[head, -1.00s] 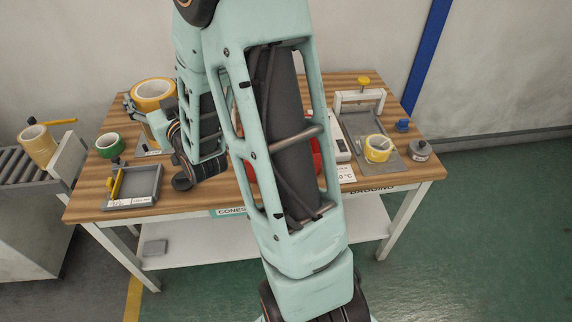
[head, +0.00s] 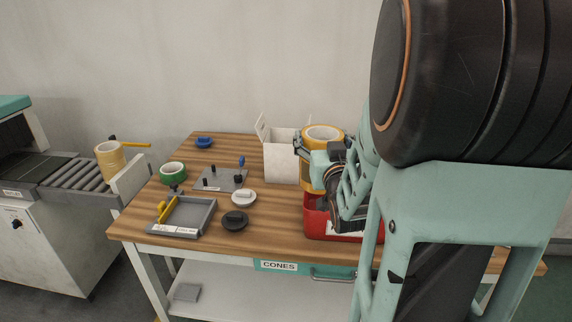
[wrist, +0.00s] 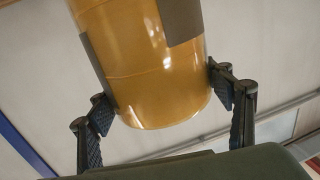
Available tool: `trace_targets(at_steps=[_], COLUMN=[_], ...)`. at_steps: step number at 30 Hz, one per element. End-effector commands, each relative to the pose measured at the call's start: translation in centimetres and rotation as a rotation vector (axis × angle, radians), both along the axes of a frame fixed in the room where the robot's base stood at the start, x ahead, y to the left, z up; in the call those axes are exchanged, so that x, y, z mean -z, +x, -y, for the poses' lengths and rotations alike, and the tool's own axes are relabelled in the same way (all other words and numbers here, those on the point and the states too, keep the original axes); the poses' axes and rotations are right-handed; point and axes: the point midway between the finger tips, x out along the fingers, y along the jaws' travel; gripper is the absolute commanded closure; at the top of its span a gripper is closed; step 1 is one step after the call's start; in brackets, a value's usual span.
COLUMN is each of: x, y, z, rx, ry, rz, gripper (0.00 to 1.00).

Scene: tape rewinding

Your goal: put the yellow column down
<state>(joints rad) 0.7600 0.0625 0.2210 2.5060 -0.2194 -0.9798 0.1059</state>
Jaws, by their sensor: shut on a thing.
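The yellow column (head: 308,172), a wide amber-yellow cylinder with a pale hollow top, is upright at the right half of the wooden table (head: 275,222). My gripper (head: 320,158) is shut around its side. In the wrist view, the column (wrist: 150,70) fills the upper middle, with the two dark fingers of my gripper (wrist: 161,98) pressed on opposite sides. In the head view, the column's lower end is just above or behind a red bin (head: 322,222); I cannot tell whether it touches anything. My arm hides its right side.
A white open box (head: 282,160) stands just left of the column. A grey tray (head: 200,216), a green tape roll (head: 172,172), a grey pegged plate (head: 222,180) and a black disc (head: 235,220) occupy the left half. My arm hides the table's right side.

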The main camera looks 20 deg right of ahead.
Motion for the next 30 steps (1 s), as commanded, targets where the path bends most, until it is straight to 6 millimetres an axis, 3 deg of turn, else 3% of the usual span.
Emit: trace_targets(at_steps=[1, 8, 13, 23, 30], x=[0.5, 2.6, 6.0, 7.9, 11.3], y=[0.0, 0.1, 0.1, 0.2, 0.2], z=[1.4, 6.2, 8.5, 10.3, 10.7], rx=[0.006, 0.005, 0.001, 0.000, -0.001], ry=[0.000, 0.000, -0.001, -0.003, 0.000], rz=[0.001, 0.002, 0.002, 0.004, 0.004], gripper=[0.85, 0.85, 0.85, 0.85, 0.85])
